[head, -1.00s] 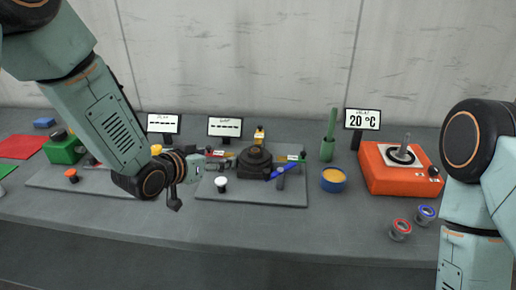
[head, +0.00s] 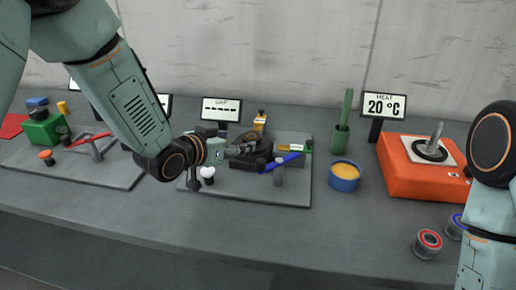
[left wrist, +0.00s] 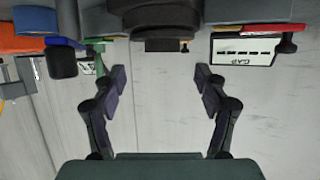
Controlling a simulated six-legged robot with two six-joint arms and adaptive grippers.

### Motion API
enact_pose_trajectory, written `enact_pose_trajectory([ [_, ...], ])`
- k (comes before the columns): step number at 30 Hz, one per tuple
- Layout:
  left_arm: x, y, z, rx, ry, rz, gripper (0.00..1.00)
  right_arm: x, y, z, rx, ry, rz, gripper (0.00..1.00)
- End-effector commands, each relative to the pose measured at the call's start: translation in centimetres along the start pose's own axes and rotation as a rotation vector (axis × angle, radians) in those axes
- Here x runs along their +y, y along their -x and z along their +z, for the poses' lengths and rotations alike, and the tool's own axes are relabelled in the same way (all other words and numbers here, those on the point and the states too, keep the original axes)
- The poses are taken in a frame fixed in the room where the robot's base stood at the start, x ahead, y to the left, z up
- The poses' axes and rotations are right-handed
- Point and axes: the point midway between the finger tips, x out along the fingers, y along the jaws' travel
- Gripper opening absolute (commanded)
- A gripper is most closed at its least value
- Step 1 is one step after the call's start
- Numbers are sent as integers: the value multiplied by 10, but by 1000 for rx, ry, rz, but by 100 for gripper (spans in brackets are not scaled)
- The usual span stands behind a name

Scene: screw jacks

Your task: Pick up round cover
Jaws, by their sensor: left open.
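A round dark piece (head: 262,144), which looks like the round cover, sits on a dark base on the middle grey plate (head: 240,197). My right gripper is out of view; only my right arm shows.
A blue-handled tool (head: 280,162) and a white knob (head: 207,173) are close to the gripper. A blue bowl (head: 344,184) and an orange heater (head: 408,178) are to the right.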

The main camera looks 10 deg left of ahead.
Motion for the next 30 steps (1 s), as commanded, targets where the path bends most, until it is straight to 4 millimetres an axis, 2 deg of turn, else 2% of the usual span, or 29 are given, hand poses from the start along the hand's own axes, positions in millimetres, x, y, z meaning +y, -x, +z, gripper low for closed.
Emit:
enact_pose_trajectory([
  [5, 0, -7, 2, 0, -1, 0, 73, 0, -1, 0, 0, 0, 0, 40],
  [11, 0, -24, 2, 0, -1, 0, 73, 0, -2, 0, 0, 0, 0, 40],
  [21, 0, -68, 2, -1, -1, 1, 73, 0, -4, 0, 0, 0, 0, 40],
  [30, 0, -77, 0, 0, 1, 0, 73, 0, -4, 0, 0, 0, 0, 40],
])
